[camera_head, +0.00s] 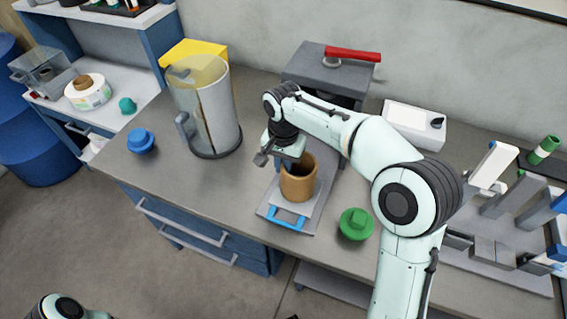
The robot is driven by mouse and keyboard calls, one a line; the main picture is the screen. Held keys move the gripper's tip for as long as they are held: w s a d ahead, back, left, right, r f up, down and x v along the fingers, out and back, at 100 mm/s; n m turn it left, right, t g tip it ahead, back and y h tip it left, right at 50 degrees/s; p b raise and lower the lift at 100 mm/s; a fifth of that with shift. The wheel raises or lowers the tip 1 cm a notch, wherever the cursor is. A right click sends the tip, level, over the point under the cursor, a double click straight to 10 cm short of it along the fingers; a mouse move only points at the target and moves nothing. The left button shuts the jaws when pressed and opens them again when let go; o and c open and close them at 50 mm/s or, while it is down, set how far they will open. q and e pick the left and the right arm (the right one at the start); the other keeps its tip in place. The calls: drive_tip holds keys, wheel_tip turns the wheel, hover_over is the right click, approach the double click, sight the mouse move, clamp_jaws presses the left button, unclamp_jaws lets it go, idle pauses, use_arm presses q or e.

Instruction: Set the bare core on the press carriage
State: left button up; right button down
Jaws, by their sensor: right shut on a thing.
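The bare core (297,186) is a brown open-topped tube, upright in the middle of the view. My right gripper (287,157) is shut on its rim from the upper left, and the arm hides part of the fingers. The core is over the pale plate of the press carriage (270,212), which has a blue handle (287,217) at its front. I cannot tell whether its base touches the plate. The grey press (325,70) with a red lever (352,55) stands behind, partly hidden by my right arm. My left gripper is out of view.
A green knobbed piece (356,224) sits right of the carriage. A clear cylinder (205,105) and a blue knobbed piece (141,141) stand to the left. A white box (415,122) and grey racks (500,205) are on the right. The bench between cylinder and carriage is clear.

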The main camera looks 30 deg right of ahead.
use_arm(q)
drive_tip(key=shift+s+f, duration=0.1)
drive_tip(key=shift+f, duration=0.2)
use_arm(e)
drive_tip(key=shift+f, duration=0.6)
drive_tip(key=c, duration=1.5)
unclamp_jaws()
drive_tip(key=shift+o, duration=0.2)
drive_tip(key=shift+r+p, duration=1.65)
drive_tip(key=shift+r, duration=1.25)
drive_tip(key=shift+r+p, duration=1.55)
drive_tip(key=shift+r, duration=1.15)
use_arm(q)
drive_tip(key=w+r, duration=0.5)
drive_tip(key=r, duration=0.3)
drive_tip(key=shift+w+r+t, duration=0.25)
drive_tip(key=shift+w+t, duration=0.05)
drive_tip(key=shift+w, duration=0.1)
use_arm(e)
drive_tip(key=shift+f, duration=0.1)
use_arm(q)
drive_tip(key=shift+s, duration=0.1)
